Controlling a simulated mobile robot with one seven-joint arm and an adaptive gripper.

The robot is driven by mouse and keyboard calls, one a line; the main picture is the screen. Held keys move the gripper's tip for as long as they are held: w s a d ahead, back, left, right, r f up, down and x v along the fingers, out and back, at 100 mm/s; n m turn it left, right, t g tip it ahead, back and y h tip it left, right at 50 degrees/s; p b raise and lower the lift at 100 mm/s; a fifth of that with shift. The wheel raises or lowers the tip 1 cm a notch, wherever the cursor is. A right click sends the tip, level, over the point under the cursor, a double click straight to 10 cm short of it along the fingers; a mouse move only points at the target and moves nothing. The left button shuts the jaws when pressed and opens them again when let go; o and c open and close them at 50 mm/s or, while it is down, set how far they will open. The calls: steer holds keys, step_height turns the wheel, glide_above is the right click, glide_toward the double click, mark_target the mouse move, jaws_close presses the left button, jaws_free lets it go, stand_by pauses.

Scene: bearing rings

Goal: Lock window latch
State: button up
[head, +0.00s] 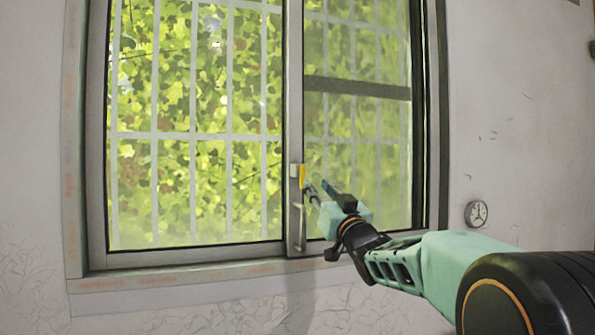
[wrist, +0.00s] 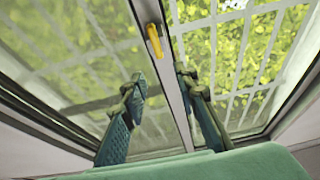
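The window (head: 200,120) is a sliding one with a grey metal frame. On its middle upright sits a small yellow latch (head: 302,176), with a pale handle (head: 299,225) below it. The latch (wrist: 155,43) also shows in the wrist view, upper middle, standing nearly upright along the frame. My gripper (head: 318,189) is just right of and slightly below the latch in the head view. In the wrist view my gripper (wrist: 160,80) has its two teal fingers spread apart, with nothing between them but the frame behind. The latch is beyond the fingertips and appears untouched.
A small round dial (head: 476,213) is on the white wall right of the window. The window sill (head: 180,280) runs below. White bars and green leaves show behind the glass. The wall around is otherwise mostly bare.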

mark_target(304, 169)
steer(key=p+x, duration=0.4)
steer(key=x, duration=0.6)
steer(key=shift+w, duration=0.2)
jaws_close()
